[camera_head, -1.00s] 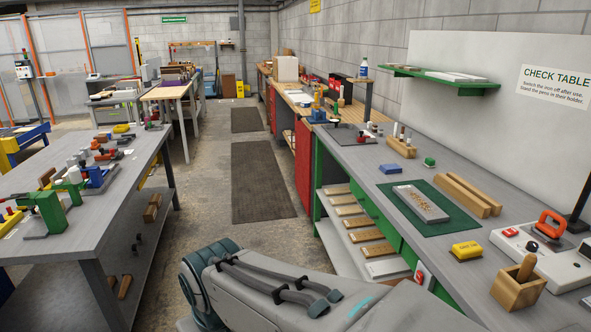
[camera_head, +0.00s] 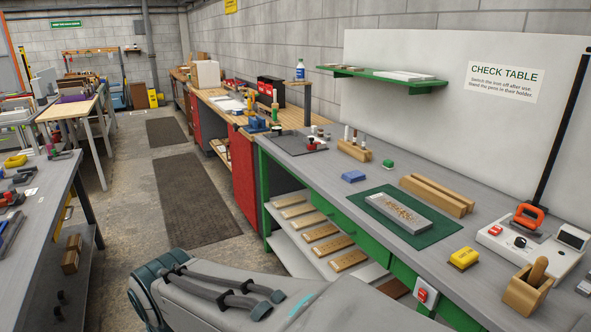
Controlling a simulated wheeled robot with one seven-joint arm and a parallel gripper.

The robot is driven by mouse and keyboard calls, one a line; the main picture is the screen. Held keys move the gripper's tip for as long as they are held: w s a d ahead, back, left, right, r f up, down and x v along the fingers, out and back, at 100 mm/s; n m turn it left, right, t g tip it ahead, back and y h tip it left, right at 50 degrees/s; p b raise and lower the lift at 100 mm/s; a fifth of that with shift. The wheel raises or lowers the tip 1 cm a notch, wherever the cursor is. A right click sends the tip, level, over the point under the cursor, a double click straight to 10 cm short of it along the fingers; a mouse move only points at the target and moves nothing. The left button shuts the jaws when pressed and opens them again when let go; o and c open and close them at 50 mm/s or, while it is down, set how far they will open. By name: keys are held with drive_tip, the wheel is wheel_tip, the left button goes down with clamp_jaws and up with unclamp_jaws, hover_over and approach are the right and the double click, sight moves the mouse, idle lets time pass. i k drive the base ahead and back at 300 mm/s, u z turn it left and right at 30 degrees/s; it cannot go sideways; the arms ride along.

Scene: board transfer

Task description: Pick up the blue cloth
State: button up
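A small flat blue item that looks like the folded blue cloth (camera_head: 354,176) lies on the grey check table (camera_head: 318,178). It is left of the green mat (camera_head: 438,237) and does not touch it. Nothing covers it. My arm shows at the bottom of the picture, in front of the table, but my gripper is not in view.
A metal tray (camera_head: 425,225) with small parts lies on the green mat. Wooden blocks (camera_head: 437,194), a pen holder (camera_head: 352,151), a small green item (camera_head: 388,164) and a yellow item (camera_head: 463,258) stand around. A green shelf (camera_head: 385,80) hangs above. The table around the cloth is bare.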

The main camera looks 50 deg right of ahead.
sight(353, 176)
drive_tip(key=z, duration=0.35)
drive_tip(key=i, duration=1.6)
drive_tip(key=z, duration=1.05)
drive_tip(key=i, duration=1.1)
drive_tip(key=z, duration=1.7)
drive_tip(key=i, duration=0.6)
drive_tip(key=z, duration=0.6)
